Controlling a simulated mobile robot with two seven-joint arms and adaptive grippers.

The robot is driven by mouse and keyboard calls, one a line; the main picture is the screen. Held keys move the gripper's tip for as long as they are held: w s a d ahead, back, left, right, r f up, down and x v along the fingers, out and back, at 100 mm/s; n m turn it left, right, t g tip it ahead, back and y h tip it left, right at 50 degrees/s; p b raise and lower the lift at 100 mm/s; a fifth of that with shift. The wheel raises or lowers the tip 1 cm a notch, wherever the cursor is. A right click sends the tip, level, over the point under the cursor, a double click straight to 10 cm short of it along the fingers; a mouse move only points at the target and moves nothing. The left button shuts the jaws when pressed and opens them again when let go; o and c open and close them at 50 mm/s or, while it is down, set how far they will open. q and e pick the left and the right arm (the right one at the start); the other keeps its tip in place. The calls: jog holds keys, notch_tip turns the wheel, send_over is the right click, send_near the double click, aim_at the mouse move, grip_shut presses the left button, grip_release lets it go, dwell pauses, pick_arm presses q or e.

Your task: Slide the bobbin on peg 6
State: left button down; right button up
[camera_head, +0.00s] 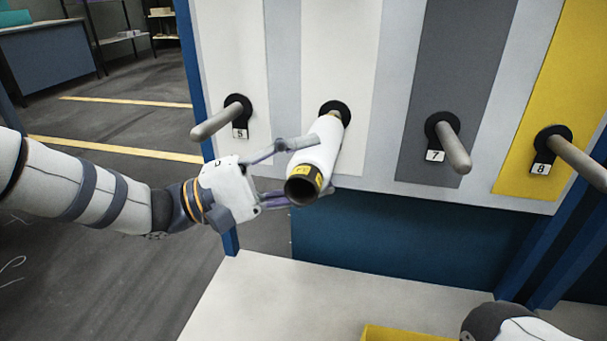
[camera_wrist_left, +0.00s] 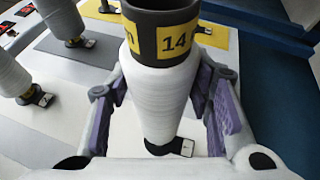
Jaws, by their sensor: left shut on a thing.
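The bobbin (camera_head: 318,160) is a white tube with a dark hollow end and a yellow band; in the left wrist view the bobbin (camera_wrist_left: 160,90) shows the number 14. My left gripper (camera_head: 320,165) is shut on it, one finger on each side. The bobbin lies in line with peg 6 (camera_head: 334,111), its far end close to the peg's black mount. A short bit of peg shows between them, so the bobbin appears to be around the peg. The peg's number is hidden in the head view. My right gripper is not in view.
Peg 5 (camera_head: 218,120) is bare at the left. Peg 7 (camera_head: 453,148) and peg 8 (camera_head: 582,164) are bare at the right. A pale table (camera_head: 270,300) lies below, with a yellow box edge (camera_head: 405,334).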

pick_arm(q)
jog(key=shift+w+d+f+b, duration=0.15)
jog(key=shift+w+b, duration=0.15)
jog(key=shift+w, duration=0.15)
jog(key=shift+w+d+b, duration=0.15)
jog(key=shift+w+b, duration=0.15)
jog(key=shift+w, duration=0.3)
jog(key=shift+w+d+b, duration=0.1)
jog(key=shift+w+b, duration=0.1)
jog(key=shift+b, duration=0.1)
jog(key=shift+w, duration=0.1)
jog(key=c, duration=0.7)
grip_release()
jog(key=v, duration=1.2)
jog(key=shift+w, duration=0.1)
